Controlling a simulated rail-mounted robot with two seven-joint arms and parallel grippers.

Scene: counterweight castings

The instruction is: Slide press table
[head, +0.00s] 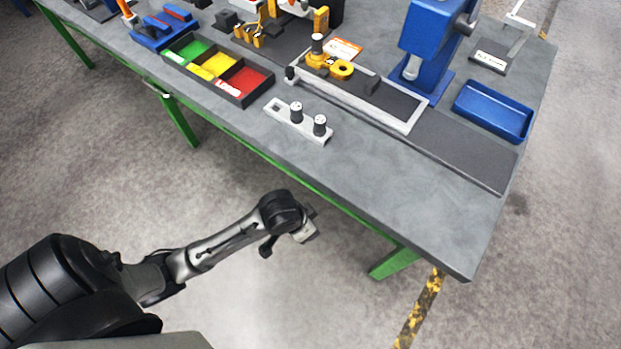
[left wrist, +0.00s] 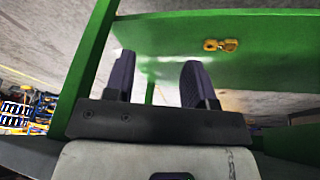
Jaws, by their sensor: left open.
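The press table appears to be the long grey-framed slide (head: 405,123) on the bench, with a dark bed and a black knob (head: 290,73) at its left end. A yellow fixture with a ring (head: 341,69) and an upright post stands at its left part. The blue press (head: 425,45) stands behind the slide's right part. My left gripper (head: 308,228) is open and empty, low in front of the bench's front edge, apart from the slide. In the left wrist view its two dark fingers (left wrist: 160,82) stand apart before green bench framework. My right gripper is not in view.
A light block with two dark pegs (head: 298,122) lies between slide and front edge. Left of it is a bin with green, yellow and red compartments (head: 245,98). A blue tray (head: 493,110) sits right. The bench's front right top (head: 430,200) is clear. Its green front rail (head: 330,200) is beside my gripper.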

